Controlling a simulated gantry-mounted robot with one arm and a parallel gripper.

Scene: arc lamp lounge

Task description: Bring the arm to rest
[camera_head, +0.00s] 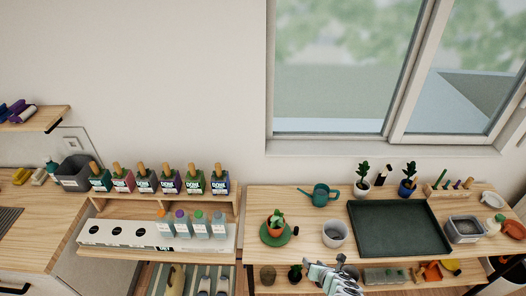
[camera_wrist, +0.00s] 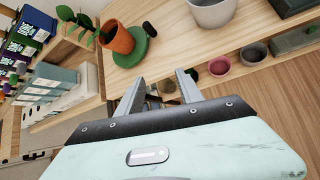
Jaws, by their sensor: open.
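My gripper (camera_head: 330,274) hangs in front of the plant table's front edge, at the lower middle of the head view. In the wrist view my gripper (camera_wrist: 158,84) shows two grey fingers spread apart. Nothing is between them, so it is open and empty. A potted plant in a terracotta pot (camera_head: 275,226) stands on a green saucer (camera_head: 268,239) on the table top, beyond the fingers. A pale grey pot (camera_head: 334,234) stands on the table to its right, behind my gripper.
The wooden table (camera_head: 312,203) also holds a teal watering can (camera_head: 321,195), a dark green tray (camera_head: 398,230) and small plants. Its lower shelf holds several pots. A rack with several labelled bottles (camera_head: 145,181) stands at left. A window (camera_head: 345,70) is behind.

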